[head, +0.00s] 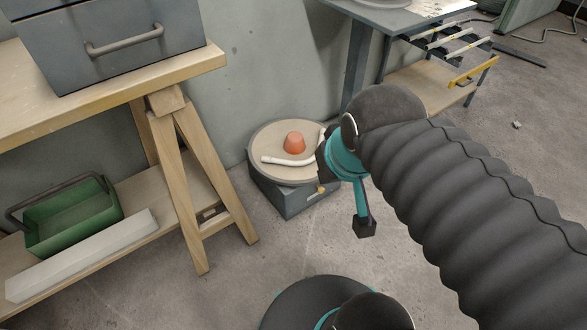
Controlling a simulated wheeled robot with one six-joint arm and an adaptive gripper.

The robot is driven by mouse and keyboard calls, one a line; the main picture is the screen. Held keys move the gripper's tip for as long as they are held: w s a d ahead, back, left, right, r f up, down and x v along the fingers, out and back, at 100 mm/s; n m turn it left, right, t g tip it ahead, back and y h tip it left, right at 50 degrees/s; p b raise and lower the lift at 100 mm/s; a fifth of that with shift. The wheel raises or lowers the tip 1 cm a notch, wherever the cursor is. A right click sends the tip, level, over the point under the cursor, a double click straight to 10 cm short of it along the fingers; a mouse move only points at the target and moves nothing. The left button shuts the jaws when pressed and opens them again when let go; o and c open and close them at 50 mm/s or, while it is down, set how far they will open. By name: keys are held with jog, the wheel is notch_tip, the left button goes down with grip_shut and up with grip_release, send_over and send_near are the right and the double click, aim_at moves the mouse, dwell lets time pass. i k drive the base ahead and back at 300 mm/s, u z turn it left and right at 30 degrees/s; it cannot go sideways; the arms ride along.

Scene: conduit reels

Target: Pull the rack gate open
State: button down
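A rack (487,72) stands at the upper right, with a wooden lower shelf and several pale rods above it. A yellow bar (473,72) runs across its right end and looks like the gate; I cannot tell whether it is latched. My gripper (362,226) is at the end of my dark sleeved arm, near the middle of the view. It is well to the left of and below the yellow bar and apart from it. Its teal and black parts show, but my arm hides the rest, so its opening is unclear.
A round-topped grey stand (283,191) with an orange cup-like piece (294,142) and a white curved tube (287,161) is left of my gripper. A wooden trestle bench (110,92) holds a green tote (72,217) at left.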

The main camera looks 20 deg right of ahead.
aim_at(457, 81)
jog(key=z, duration=1)
jog(key=k, duration=0.55)
jog(key=u, duration=0.55)
jog(key=i, duration=0.55)
jog(key=z, duration=1.25)
